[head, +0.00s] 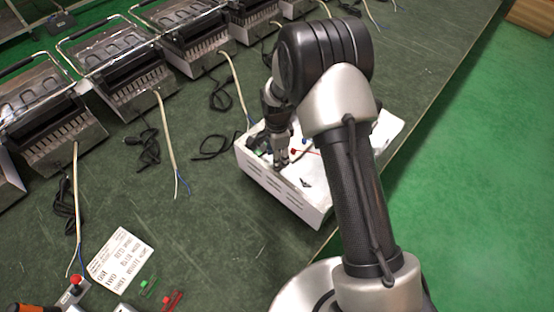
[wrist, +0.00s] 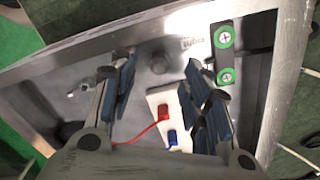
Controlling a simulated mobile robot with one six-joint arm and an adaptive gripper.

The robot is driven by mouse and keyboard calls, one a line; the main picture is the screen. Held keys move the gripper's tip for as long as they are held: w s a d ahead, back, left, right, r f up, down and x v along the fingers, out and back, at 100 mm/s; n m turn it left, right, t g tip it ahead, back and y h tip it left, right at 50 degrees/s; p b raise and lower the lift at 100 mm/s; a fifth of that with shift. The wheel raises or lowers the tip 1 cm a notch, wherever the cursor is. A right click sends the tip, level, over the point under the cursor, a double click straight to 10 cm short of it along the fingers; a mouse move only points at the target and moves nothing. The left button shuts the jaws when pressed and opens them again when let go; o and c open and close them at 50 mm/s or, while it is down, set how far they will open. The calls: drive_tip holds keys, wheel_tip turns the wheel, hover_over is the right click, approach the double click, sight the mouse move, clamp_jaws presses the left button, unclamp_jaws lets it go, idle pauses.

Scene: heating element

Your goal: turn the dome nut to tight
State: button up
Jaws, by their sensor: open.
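The white open housing (head: 285,198) sits on the green bench, and its metal interior fills the wrist view (wrist: 75,50). A round grey knob-like part, apparently the dome nut (wrist: 158,64), stands on the inner plate near the far wall. My gripper (wrist: 160,72) is open, with its blue-padded fingers apart to the left and right of the nut; contact cannot be made out. In the head view my gripper (head: 281,163) is down inside the housing, and the nut is hidden there.
A white block (wrist: 165,105) with red and blue connectors and a red wire lies between the fingers. Green-ringed screws (wrist: 225,38) are at the right. A card (head: 120,260) lies at the front left; several metal grills (head: 120,70) line the back.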

wheel_tip(320, 180, up, 9)
idle(0.7)
drive_tip(key=s+d+r+n+t, duration=0.1)
drive_tip(key=s+d+r+n, duration=0.1)
drive_tip(key=s+r, duration=0.35)
drive_tip(key=s+d+r+n, duration=0.2)
drive_tip(key=r+n, duration=0.1)
drive_tip(key=r, duration=0.5)
drive_tip(key=s+d+r+n+t, duration=0.1)
drive_tip(key=s+d+r+n, duration=0.15)
drive_tip(key=r, duration=0.35)
drive_tip(key=s+d+r+n+t, duration=0.1)
drive_tip(key=s+d+r+n, duration=0.1)
drive_tip(key=s, duration=0.7)
drive_tip(key=s+d+r+n+t, duration=0.1)
drive_tip(key=s+d+r+n, duration=0.2)
drive_tip(key=s, duration=0.6)
drive_tip(key=shift+s+n+t, duration=0.3)
drive_tip(key=shift+n, duration=0.85)
